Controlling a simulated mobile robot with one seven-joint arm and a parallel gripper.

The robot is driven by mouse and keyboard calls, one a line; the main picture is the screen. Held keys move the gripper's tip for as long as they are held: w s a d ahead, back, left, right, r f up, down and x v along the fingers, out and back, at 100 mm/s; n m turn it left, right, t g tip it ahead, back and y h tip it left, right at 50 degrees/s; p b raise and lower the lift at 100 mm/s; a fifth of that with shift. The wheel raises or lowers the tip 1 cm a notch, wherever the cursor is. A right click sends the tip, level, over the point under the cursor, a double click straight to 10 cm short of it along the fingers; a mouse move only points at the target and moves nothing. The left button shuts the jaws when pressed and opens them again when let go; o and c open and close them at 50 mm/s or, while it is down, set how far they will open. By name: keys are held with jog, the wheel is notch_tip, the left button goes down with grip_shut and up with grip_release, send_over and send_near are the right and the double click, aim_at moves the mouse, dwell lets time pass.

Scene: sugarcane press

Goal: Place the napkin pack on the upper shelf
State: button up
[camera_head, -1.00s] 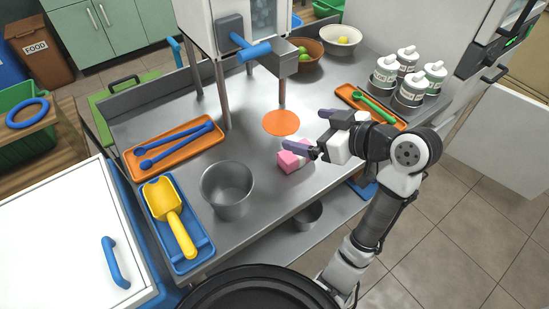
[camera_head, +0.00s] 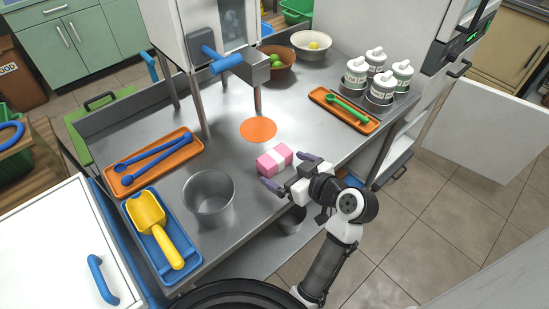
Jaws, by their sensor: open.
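The napkin pack, a pink block with a white band (camera_head: 275,160), lies on the steel tabletop (camera_head: 240,171) near its front edge. My gripper (camera_head: 289,171) is open and empty just in front of the pack, its two fingers spread toward it. One fingertip is near the pack's left front side and the other near its right end. I cannot tell whether either touches it. No upper shelf can be made out clearly in this view.
A metal pot (camera_head: 209,198) stands left of the pack. A blue tray with a yellow scoop (camera_head: 155,228) is farther left. The press (camera_head: 222,60) stands behind, over an orange disc (camera_head: 258,129). Shaker jars (camera_head: 381,84) and an orange tray (camera_head: 344,110) are at right.

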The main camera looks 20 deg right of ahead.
aim_at(282, 162)
jog(key=p+x, duration=0.1)
jog(key=x, duration=0.1)
jog(key=r+p+x, duration=0.1)
jog(key=x, duration=0.1)
jog(key=shift+w+f, duration=0.2)
jog(key=shift+w, duration=0.4)
jog(key=shift+w+f, duration=0.25)
jog(key=shift+w, duration=0.05)
jog(key=shift+c, duration=0.4)
jog(key=c, duration=0.9)
jog(key=shift+r, duration=0.15)
notch_tip(282, 162, up, 20)
jog(key=shift+s+f+b, duration=0.1)
jog(key=shift+f+b, duration=0.05)
jog(key=shift+b, duration=0.5)
